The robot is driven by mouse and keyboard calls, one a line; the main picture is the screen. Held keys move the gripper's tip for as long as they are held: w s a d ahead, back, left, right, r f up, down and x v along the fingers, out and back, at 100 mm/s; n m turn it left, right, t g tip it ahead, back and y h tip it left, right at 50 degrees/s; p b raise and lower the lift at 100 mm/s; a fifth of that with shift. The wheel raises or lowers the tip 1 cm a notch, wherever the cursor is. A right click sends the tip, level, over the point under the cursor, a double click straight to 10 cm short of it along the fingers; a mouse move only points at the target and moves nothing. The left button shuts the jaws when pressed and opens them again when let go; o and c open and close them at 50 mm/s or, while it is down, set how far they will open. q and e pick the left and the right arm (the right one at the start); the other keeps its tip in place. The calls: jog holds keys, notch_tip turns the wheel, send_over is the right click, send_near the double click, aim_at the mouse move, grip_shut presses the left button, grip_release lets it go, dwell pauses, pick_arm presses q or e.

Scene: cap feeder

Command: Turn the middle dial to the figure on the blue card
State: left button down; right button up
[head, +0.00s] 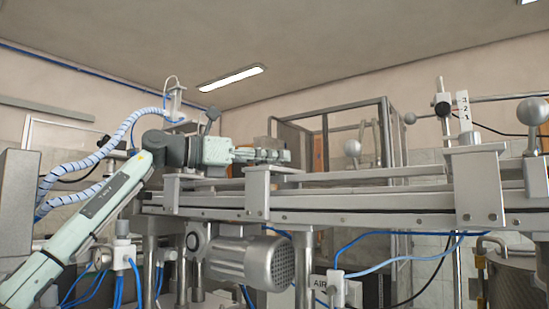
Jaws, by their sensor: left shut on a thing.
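My left gripper (284,156) reaches in from the left on a pale green arm and lies level, pointing right, just above the metal rail. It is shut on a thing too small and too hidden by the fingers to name. I cannot make out the middle dial or any other dial. No blue card shows. My right gripper is not in view.
The long metal rail (350,201) runs across the view with a motor (252,260) below it. A post at the right carries a white numbered plate (463,103) and a dark knob. A ball-ended lever (533,111) stands far right. Blue hoses hang below.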

pick_arm(q)
jog(key=shift+m+g+h, duration=0.3)
jog(key=shift+m+g, duration=0.2)
jog(key=shift+g, duration=0.3)
jog(key=c, duration=1.3)
grip_release()
jog(key=shift+a, duration=0.15)
jog(key=v, duration=1.1)
jog(key=shift+s+a, duration=0.15)
jog(key=shift+a, duration=0.25)
jog(key=shift+f, duration=0.1)
